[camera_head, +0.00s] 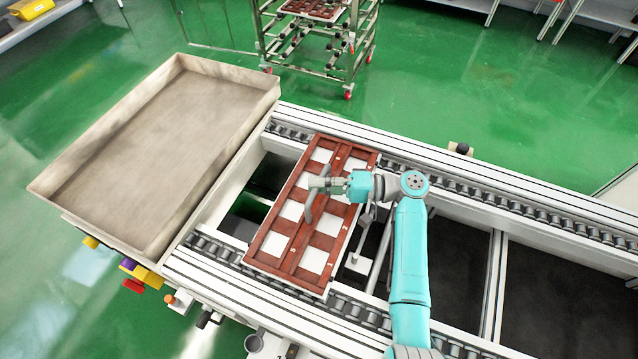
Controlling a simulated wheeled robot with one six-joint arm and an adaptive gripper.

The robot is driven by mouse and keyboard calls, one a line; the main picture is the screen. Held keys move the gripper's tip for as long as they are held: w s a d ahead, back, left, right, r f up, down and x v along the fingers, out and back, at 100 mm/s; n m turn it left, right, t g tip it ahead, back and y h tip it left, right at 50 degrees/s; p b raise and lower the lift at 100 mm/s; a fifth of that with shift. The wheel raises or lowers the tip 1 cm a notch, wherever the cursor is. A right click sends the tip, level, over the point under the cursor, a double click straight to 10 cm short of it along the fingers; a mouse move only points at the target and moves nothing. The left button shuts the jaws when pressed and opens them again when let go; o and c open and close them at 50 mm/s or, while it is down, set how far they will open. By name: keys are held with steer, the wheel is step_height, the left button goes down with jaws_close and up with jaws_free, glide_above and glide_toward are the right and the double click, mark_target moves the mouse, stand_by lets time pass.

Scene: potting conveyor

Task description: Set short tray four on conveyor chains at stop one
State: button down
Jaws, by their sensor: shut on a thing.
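A short reddish-brown tray (282,243) with several white square cells lies across the conveyor, its two ends over the near chain (360,310) and the far chain (460,182). I cannot tell whether it rests on the chains or hangs just above them. My arm comes in from the lower right and hides part of the tray's right edge.
A large empty beige bin (160,140) stands at the conveyor's left end. A wheeled metal rack (315,45) holding a similar brown tray stands behind on the green floor. Open frame gaps (455,260) lie right of the tray. A small dark-topped post (460,148) stands at the far rail.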

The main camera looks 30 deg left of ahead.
steer(key=c, duration=1.2)
jaws_free()
steer(key=shift+o, duration=0.2)
steer(key=v, duration=1.2)
